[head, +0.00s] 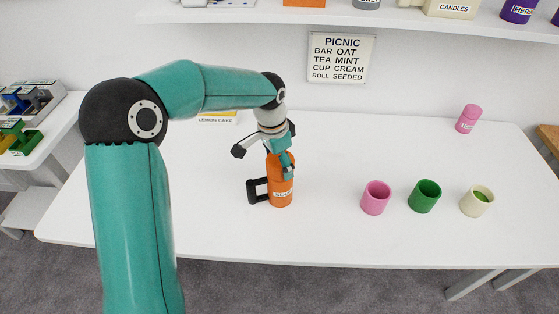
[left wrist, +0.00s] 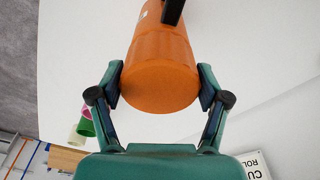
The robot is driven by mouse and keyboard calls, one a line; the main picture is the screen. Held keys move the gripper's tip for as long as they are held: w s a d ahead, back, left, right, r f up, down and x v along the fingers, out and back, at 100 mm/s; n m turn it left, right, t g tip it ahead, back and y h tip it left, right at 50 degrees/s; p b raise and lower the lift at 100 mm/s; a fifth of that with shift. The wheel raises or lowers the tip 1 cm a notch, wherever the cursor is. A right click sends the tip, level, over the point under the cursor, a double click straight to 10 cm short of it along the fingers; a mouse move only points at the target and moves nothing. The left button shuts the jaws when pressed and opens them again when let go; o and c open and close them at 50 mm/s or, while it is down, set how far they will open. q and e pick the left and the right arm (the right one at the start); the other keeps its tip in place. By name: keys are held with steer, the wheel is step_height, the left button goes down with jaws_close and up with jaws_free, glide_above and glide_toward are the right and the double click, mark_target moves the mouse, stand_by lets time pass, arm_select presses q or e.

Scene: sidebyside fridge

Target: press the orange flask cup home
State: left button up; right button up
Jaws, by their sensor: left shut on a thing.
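The orange flask (head: 281,188) stands upright on the white table, with a black handle (head: 257,190) on its left side and a white label partly showing. My left gripper (head: 281,160) comes down over its top. In the left wrist view my left gripper (left wrist: 160,92) has one finger on each side of the round orange top (left wrist: 160,85), shut on it. The seam between the cup and the flask body is hard to make out. My right gripper is in neither view.
Pink (head: 376,197), green (head: 425,196) and cream (head: 477,201) cups stand to the right of the flask. A pink jar (head: 468,119) stands at the back right. A lemon cake box (head: 217,118) is behind my arm. A picnic sign (head: 341,58) hangs on the wall under a shelf (head: 400,20).

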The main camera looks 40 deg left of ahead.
mark_target(274, 161)
arm_select(q)
steer(key=shift+f, duration=0.2)
steer(key=o, duration=0.9)
steer(key=shift+o, duration=0.2)
step_height(274, 161, up, 12)
steer(key=s, duration=0.1)
steer(key=shift+a, duration=0.35)
steer(key=shift+s, duration=0.1)
